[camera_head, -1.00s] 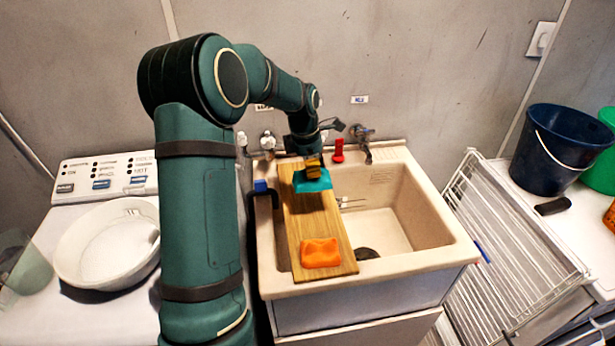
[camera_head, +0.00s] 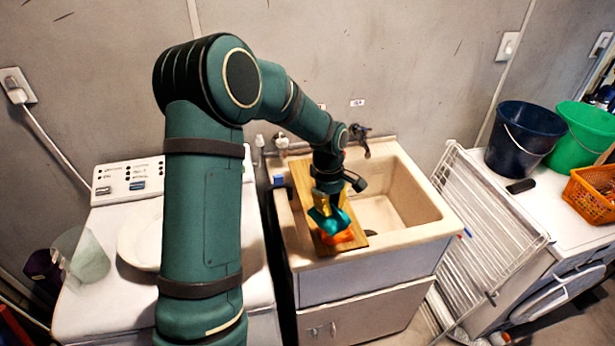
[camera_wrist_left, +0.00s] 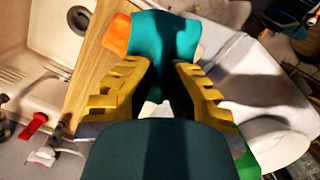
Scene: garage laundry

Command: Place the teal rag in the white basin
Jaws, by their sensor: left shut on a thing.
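The teal rag (camera_head: 322,224) hangs from my left gripper (camera_head: 326,202), which is shut on it above the wooden board. In the left wrist view the teal rag (camera_wrist_left: 166,38) shows beyond the yellow fingers of my left gripper (camera_wrist_left: 160,80). The white basin (camera_head: 132,243) is a round bowl on top of the white washing machine, left of my left arm. The arm hides its right side. My right gripper is not in view.
The wooden board (camera_head: 303,185) lies across the beige sink (camera_head: 425,235). An orange cloth (camera_head: 343,238) is on its near end, partly behind the teal rag. A translucent tub (camera_head: 88,258) stands left of the basin. A wire rack (camera_head: 480,225) leans right of the sink.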

